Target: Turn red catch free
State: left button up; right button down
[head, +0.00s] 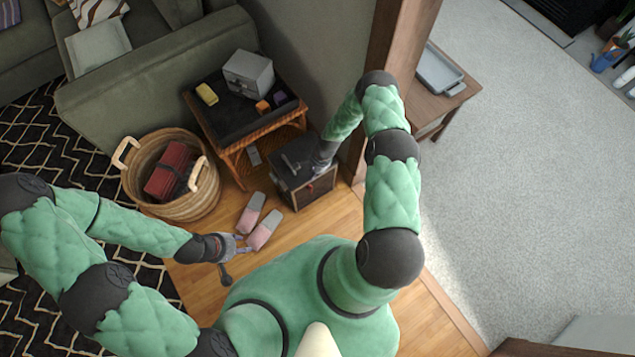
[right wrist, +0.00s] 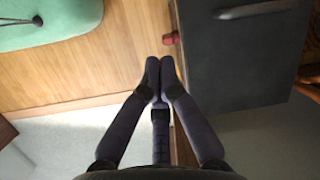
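A dark box (head: 290,190) with a bar handle (head: 290,163) on its top stands on the wooden floor. The small red catch (head: 311,187) is on its front side. In the right wrist view the red catch (right wrist: 171,39) sticks out from the side of the box (right wrist: 235,75). My right gripper (right wrist: 160,66) has its fingertips together, with nothing visible between them. The tips are just short of the red catch in that view; I cannot tell the height gap. In the head view my right gripper (head: 322,165) is at the box's right side, its fingertips unclear. My left gripper (head: 236,258) is open and empty, away from the box.
A side table (head: 222,124) with a grey box (head: 249,74) stands behind the dark box. A wicker basket (head: 200,208) and pink-grey slippers (head: 264,230) lie to the left. A wooden post (head: 396,45) rises close to my right arm.

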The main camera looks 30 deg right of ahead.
aim_at(310, 188)
jog(key=w+d+f+m, duration=0.1)
jog(key=d+f+m, duration=0.3)
jog(key=d, duration=0.5)
jog(key=shift+w+h+p, duration=0.15)
jog(key=shift+h+p, duration=0.15)
jog(key=shift+f, duration=0.2)
jog(key=a+f+b, duration=0.4)
jog(key=a+f, duration=0.2)
jog(key=f, duration=0.3)
jog(key=shift+s+a+f, duration=0.15)
jog(key=shift+s+f, duration=0.05)
jog(key=shift+s, duration=0.05)
